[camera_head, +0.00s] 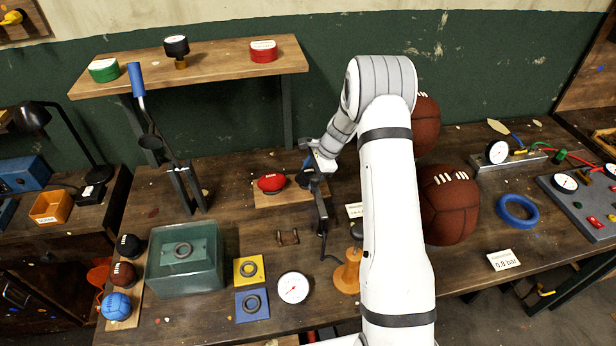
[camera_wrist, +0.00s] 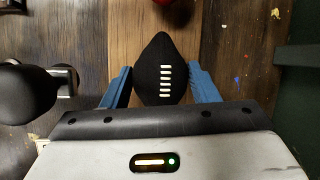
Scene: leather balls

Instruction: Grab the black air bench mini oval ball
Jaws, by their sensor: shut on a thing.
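The black oval ball (camera_wrist: 160,62) with white lacing sits between the two blue fingers of my gripper (camera_wrist: 160,88) in the wrist view. The fingers are shut on its sides. In the head view the black ball (camera_head: 305,179) shows as a dark shape at the right end of a small wooden board (camera_head: 289,196), partly hidden by my gripper (camera_head: 310,165). I cannot tell whether it still touches the board.
A red oval ball (camera_head: 271,183) lies on the same board, left of my gripper. A large brown football (camera_head: 450,205) stands right of my arm. A black-headed lever (camera_wrist: 25,92) is close on the left in the wrist view. A shelf (camera_head: 215,70) hangs behind.

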